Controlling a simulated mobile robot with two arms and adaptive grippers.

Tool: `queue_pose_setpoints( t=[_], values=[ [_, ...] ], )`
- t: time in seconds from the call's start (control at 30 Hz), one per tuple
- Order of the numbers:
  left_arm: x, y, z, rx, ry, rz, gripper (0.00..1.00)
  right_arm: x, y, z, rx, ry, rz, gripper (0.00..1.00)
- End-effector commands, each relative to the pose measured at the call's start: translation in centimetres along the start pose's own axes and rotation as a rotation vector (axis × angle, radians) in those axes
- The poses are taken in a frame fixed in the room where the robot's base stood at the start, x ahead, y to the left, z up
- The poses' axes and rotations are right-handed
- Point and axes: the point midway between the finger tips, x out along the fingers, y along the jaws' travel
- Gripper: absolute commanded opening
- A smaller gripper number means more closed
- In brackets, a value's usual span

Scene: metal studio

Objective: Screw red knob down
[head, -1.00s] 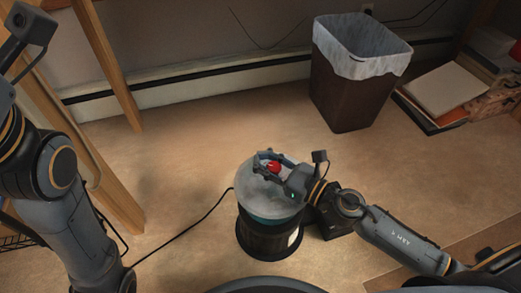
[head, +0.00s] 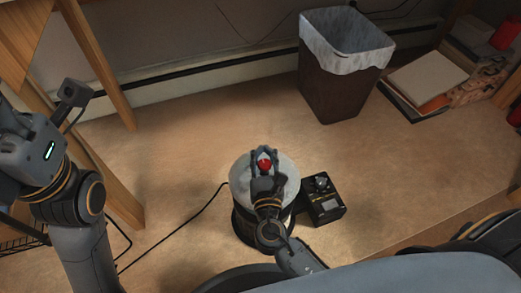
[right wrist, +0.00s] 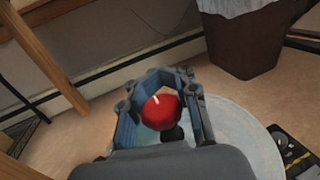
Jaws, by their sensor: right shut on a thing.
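The red knob (head: 264,165) is on top of a round drum with a pale grey lid (head: 284,177) and a dark lower body. My right gripper (head: 264,160) reaches over the lid from the near side, with its fingers shut on the knob. In the right wrist view the knob (right wrist: 161,111) is between the blue-grey fingers (right wrist: 160,100), and a white mark shows on its top. A dark part shows beneath it. My left gripper's body (head: 40,150) is at the left edge, away from the drum; its fingertips cannot be made out.
A dark box with a small knob (head: 324,200) stands just right of the drum. A lined brown bin (head: 340,90) and books (head: 428,82) are at the back right. A black cable runs left from the drum. Wooden posts stand at left. Floor between drum and wall is clear.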

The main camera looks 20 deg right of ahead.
Motion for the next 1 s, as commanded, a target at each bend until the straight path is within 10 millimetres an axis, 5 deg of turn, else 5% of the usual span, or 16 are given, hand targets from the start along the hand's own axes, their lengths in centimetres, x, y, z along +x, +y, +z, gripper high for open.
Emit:
queue_pose_setpoints(
  t=[0.4,1.0],
  values=[
    [-0.27,-0.15,0.2,-0.004,-0.022,-0.013,0.4,-0.01,-0.61,0.13,0.003,0.0,-0.243,0.0],
    [-0.75,-0.09,0.38,-0.005,-0.036,-0.008,0.4,-0.03,-0.86,0.07,0.002,-0.002,-0.301,0.0]
  ],
)
